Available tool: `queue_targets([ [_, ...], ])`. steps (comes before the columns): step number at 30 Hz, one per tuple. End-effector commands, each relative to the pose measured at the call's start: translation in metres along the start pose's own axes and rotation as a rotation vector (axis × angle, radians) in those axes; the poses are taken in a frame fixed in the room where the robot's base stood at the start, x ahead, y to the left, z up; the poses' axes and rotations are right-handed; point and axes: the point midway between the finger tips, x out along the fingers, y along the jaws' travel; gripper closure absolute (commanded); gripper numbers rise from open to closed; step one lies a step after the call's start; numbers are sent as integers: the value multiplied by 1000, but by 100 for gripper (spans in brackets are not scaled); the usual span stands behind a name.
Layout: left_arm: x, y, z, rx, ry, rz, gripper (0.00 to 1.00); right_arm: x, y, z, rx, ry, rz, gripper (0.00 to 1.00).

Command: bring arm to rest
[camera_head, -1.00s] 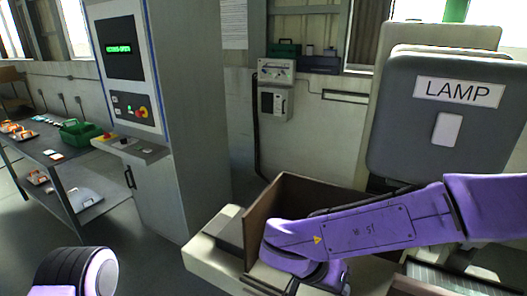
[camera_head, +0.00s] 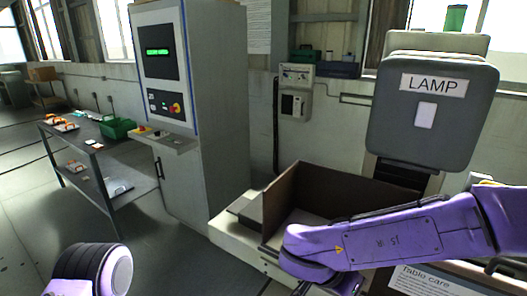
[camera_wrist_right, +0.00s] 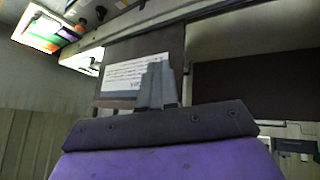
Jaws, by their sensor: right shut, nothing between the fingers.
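My right arm, purple, reaches in from the right in the head view, across the front of the brown-walled box of the machine. Its gripper is hidden in that view. In the right wrist view my right gripper (camera_wrist_right: 157,85) shows as two grey fingers close together, shut and empty. A white printed sheet lies behind them. Only a rounded purple and black part of my left arm shows at the lower left of the head view; the left gripper is out of sight.
The brown-walled box (camera_head: 340,190) stands on the pale machine under the grey LAMP head (camera_head: 432,125). A tall control cabinet (camera_head: 220,110) stands left of it. A table (camera_head: 85,135) with a green crate (camera_head: 117,129) is further left. Open floor lies between.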

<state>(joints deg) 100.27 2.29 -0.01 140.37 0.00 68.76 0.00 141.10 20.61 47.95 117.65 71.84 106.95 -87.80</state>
Motion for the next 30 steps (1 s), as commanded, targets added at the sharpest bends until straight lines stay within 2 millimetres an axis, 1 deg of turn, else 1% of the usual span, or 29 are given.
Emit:
queue_targets([
  [5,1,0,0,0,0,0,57,15,-19,-14,168,106,-126,100],
  [8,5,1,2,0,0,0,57,39,-31,-15,257,175,-218,100],
  [9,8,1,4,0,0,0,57,54,-36,-11,285,199,-259,100],
  [10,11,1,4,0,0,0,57,64,-40,-8,303,215,-293,100],
  [11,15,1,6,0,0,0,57,81,-43,0,314,226,-327,100],
  [12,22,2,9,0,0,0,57,106,-47,13,321,235,-378,100],
  [14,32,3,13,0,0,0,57,146,-48,40,310,221,-447,100],
  [15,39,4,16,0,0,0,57,174,-44,63,287,196,-483,100],
  [17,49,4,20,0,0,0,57,212,-32,100,237,142,-514,100],
  [18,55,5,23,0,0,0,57,235,-21,124,198,101,-522,100],
  [20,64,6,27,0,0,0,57,267,1,159,133,36,-517,100],
  [21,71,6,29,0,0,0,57,286,17,181,85,-6,-504,100],
  [23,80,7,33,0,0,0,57,312,46,213,4,-65,-473,100],
  [24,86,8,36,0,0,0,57,327,66,232,-56,-96,-447,100],
  [26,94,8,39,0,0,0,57,346,95,254,-143,-130,-404,100],
  [27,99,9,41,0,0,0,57,357,113,266,-186,-143,-373,100],
  [30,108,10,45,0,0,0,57,376,145,285,-244,-164,-305,100],
])
